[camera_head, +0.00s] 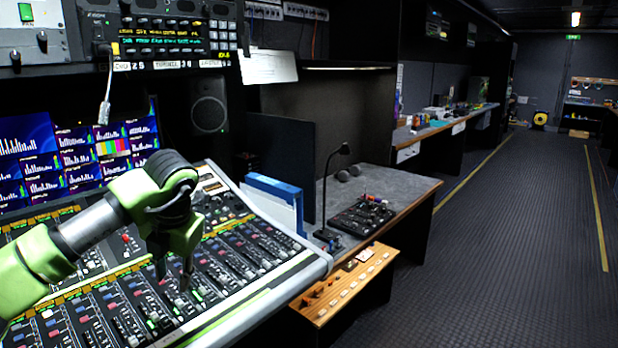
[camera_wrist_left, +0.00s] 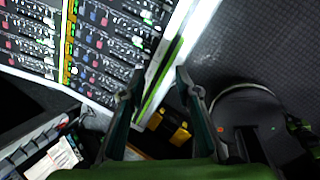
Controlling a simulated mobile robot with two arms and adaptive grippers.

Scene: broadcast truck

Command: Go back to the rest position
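My left arm comes in from the left in the head view, and its gripper (camera_head: 174,276) hangs pointing down over the mixing console (camera_head: 245,262). The fingers are apart with nothing between them. In the left wrist view the two dark fingers (camera_wrist_left: 157,86) also stand apart, with the console's pale edge (camera_wrist_left: 172,48) beyond the gap. Whether the fingertips touch the console cannot be told. My right gripper is in neither view.
Monitors (camera_head: 75,155) and a rack unit (camera_head: 160,36) stand behind the console. To its right are a blue binder (camera_head: 272,190), a gooseneck microphone (camera_head: 328,195) and a small black panel (camera_head: 362,217) on a desk. The dark floor aisle (camera_head: 510,235) at right is clear.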

